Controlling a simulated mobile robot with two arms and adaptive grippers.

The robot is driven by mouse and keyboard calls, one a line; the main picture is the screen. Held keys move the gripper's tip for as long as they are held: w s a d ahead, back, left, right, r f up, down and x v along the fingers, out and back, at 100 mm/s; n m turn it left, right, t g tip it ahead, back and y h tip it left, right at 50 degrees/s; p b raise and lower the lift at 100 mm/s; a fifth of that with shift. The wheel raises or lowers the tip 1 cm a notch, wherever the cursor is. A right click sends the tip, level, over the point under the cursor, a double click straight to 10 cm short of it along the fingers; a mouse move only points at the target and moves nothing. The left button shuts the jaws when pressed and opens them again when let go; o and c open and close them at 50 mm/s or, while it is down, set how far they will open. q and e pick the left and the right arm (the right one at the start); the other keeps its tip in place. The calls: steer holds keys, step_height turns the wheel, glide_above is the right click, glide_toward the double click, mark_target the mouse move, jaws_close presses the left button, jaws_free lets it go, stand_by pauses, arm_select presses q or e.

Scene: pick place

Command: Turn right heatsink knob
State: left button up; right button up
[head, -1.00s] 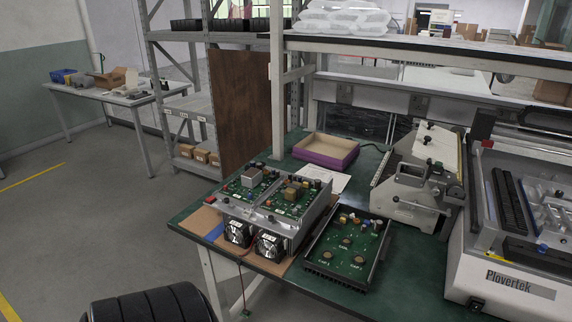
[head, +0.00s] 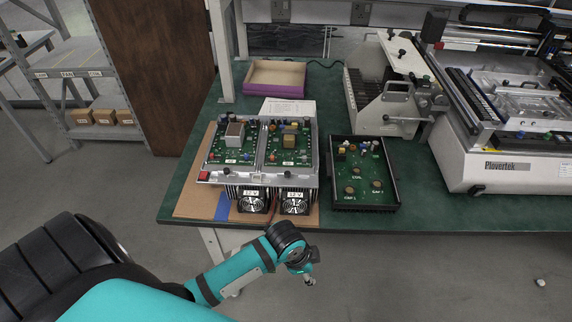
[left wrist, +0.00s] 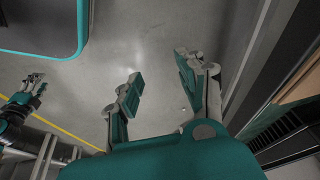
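The amplifier-like unit with two green circuit boards (head: 262,150) sits on the green table in the head view. Two finned heatsinks with fans hang at its front, and the right heatsink (head: 296,200) is above the table's front edge. A small dark knob, the right heatsink knob (head: 287,174), sits on the silver front strip above it. A left knob (head: 229,173) shows on the same strip. My left gripper (left wrist: 160,82) is open and empty over the floor, apart from the unit. My right gripper (left wrist: 38,82) shows small at the left, its fingers apart and empty.
A black tray with a green board (head: 363,180) lies right of the unit. A purple-sided box (head: 274,90) and paper stand behind. A metal fixture (head: 395,105) and the Plovertek machine (head: 490,170) fill the right side.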

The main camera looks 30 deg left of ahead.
arm_select(q)
steer(key=w+r+m, duration=0.5)
steer(key=r+m, duration=0.1)
steer(key=r, duration=0.1)
step_height(320, 180, up, 26)
steer(key=m+g+y+p, duration=0.1)
steer(key=m+g+y, duration=0.15)
steer(key=m, duration=1.35)
glide_above(287, 173)
steer(key=shift+g+h, duration=0.25)
step_height(287, 173, down, 17)
steer(key=shift+p, duration=0.85)
arm_select(e)
steer(key=r, duration=0.1)
steer(key=d+r, duration=0.1)
steer(key=r, duration=0.1)
steer(key=shift+w, duration=0.1)
